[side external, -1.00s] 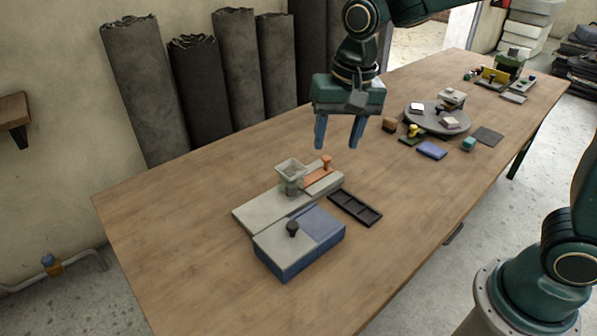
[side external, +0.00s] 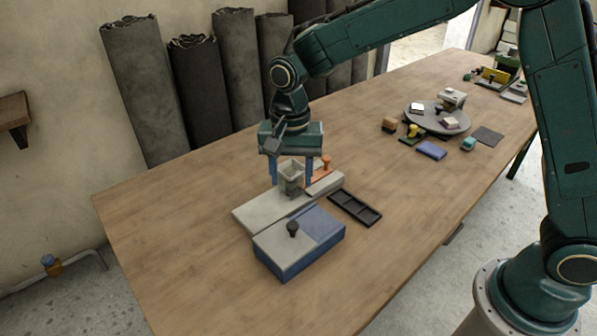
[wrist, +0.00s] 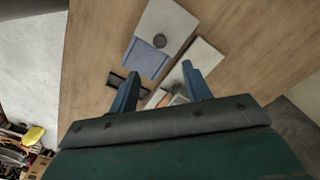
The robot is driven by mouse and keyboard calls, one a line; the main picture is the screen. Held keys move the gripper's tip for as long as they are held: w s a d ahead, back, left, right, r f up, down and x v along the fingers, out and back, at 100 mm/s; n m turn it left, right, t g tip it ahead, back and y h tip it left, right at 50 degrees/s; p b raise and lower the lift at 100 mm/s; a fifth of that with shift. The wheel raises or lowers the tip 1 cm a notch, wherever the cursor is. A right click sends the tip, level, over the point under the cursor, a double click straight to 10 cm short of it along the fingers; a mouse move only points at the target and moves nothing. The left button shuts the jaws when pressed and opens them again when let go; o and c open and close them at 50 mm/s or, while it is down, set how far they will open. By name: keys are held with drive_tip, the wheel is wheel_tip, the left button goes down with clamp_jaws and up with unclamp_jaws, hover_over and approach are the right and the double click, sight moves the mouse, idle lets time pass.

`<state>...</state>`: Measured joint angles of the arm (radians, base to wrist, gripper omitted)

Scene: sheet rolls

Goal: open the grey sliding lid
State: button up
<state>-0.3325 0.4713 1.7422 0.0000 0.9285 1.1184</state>
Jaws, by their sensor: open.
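The grey sliding lid (side external: 279,241) has a dark round knob (side external: 292,229) and lies flat on the blue box (side external: 300,261). Beside it, to the right, is a blue part of the box top (side external: 321,225). In the wrist view the lid (wrist: 170,22) and its knob (wrist: 160,40) are near the top, beyond my fingertips. My gripper (side external: 291,184) is open, pointing down, apart from the lid, behind it in the side view. Its fingers show on either side of a grey cup (side external: 291,173); I cannot tell whether they touch it.
The cup stands on a grey base (side external: 253,213) beside an orange piece with a knob (side external: 326,163). A dark divided tray (side external: 355,208) lies to the right. A round grey stand (side external: 423,122) with small blocks is further back. The table's front left is clear.

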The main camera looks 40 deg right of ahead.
sight(293, 224)
wheel_tip(293, 224, down, 13)
drive_tip(key=shift+f, duration=0.15)
idle(0.5)
